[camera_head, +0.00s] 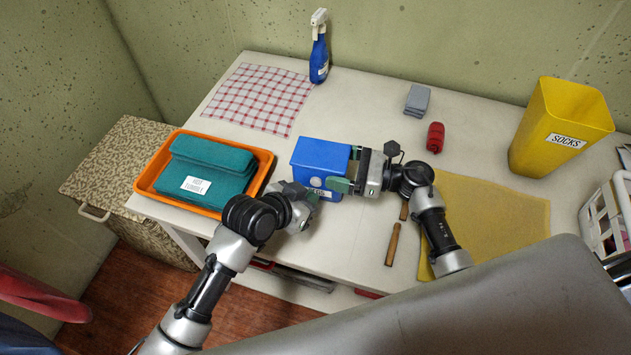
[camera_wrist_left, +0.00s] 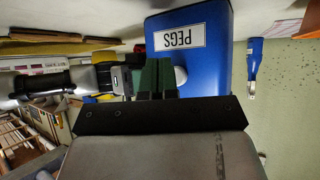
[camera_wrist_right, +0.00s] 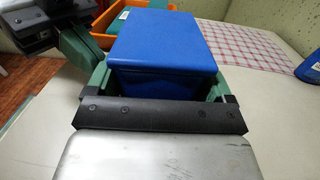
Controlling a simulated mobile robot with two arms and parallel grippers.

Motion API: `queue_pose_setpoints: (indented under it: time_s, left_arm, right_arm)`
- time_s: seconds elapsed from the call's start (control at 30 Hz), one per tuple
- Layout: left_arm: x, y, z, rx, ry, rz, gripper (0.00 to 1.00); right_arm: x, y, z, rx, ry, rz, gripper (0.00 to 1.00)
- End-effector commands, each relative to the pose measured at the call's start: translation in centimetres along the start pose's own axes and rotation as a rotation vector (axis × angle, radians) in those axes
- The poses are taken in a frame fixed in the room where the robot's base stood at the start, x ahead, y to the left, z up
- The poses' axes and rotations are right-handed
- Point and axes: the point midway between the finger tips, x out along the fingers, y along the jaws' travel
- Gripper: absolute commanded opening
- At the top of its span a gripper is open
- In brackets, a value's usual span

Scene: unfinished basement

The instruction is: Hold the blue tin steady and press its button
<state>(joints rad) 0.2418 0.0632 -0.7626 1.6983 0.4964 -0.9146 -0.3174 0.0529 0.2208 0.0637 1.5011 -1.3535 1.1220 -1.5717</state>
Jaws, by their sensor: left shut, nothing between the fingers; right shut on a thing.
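The blue tin (camera_head: 320,158) stands upright on the table; its front label reads PEGS in the left wrist view (camera_wrist_left: 219,42). A pale round button (camera_wrist_left: 181,75) on its front is partly hidden behind my left fingers. My right gripper (camera_head: 342,168) is shut on the tin from the right, with one green finger on each side of it in the right wrist view (camera_wrist_right: 160,85). My left gripper (camera_head: 300,194) is shut and empty at the tin's front, its fingertips at the button (camera_head: 316,182). I cannot tell whether they touch it.
An orange tray (camera_head: 262,165) with teal towels (camera_head: 212,165) sits to the left. A checked cloth (camera_head: 260,97), blue spray bottle (camera_head: 319,55), grey cloths (camera_head: 417,100), red bundle (camera_head: 435,137), wooden-handled tool (camera_head: 392,244), yellow mat (camera_head: 500,220) and yellow SOCKS bin (camera_head: 550,125) lie around.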

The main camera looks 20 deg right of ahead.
Motion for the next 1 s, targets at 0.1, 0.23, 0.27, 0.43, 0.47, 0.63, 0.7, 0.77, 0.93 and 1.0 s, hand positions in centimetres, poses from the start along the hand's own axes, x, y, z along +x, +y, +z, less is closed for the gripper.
queue_pose_setpoints:
  time_s: [0.1, 0.23, 0.27, 0.43, 0.47, 0.63, 0.7, 0.77, 0.93, 1.0]
  left_arm:
    - [0.0, 0.0, 0.0, 0.0, 0.0, 0.0, 0.0]
    - [0.06, -0.05, -0.06, 0.0, 0.0, 0.0, 0.0]
    - [0.1, -0.08, -0.11, 0.0, 0.0, 0.0, 0.0]
    - [0.5, -0.37, -0.44, 0.001, 0.0, 0.0, 0.0]
    - [0.55, -0.4, -0.47, 0.001, 0.0, 0.0, 0.0]
    - [0.58, -0.4, -0.47, 0.0, 0.0, 0.0, 0.0]
    - [0.58, -0.4, -0.47, 0.0, 0.0, 0.0, 0.0]
    - [0.58, -0.4, -0.47, 0.0, 0.0, 0.0, 0.0]
    - [0.63, -0.46, -0.52, 0.0, 0.0, 0.0, 0.0]
    - [0.69, -0.49, -0.56, 0.0, 0.001, 0.0, 0.0]
  right_arm:
    - [0.0, 0.01, -0.01, 0.001, 0.0, 0.0, 0.56]
    - [0.0, 0.01, -0.01, 0.001, 0.0, 0.0, 0.56]
    - [0.0, 0.01, -0.01, 0.001, 0.0, 0.0, 0.56]
    - [0.0, 0.01, -0.01, 0.001, 0.0, 0.0, 0.56]
    - [0.0, 0.01, -0.01, 0.001, 0.0, 0.0, 0.56]
    - [0.0, 0.01, -0.01, 0.0, 0.0, 0.0, 0.56]
    - [0.0, 0.01, -0.01, 0.0, 0.0, 0.0, 0.56]
    - [0.0, 0.01, -0.01, 0.0, 0.0, 0.0, 0.56]
    - [0.0, 0.0, -0.01, 0.0, 0.0, 0.0, 0.56]
    - [0.0, 0.0, 0.0, 0.0, 0.0, 0.0, 0.56]
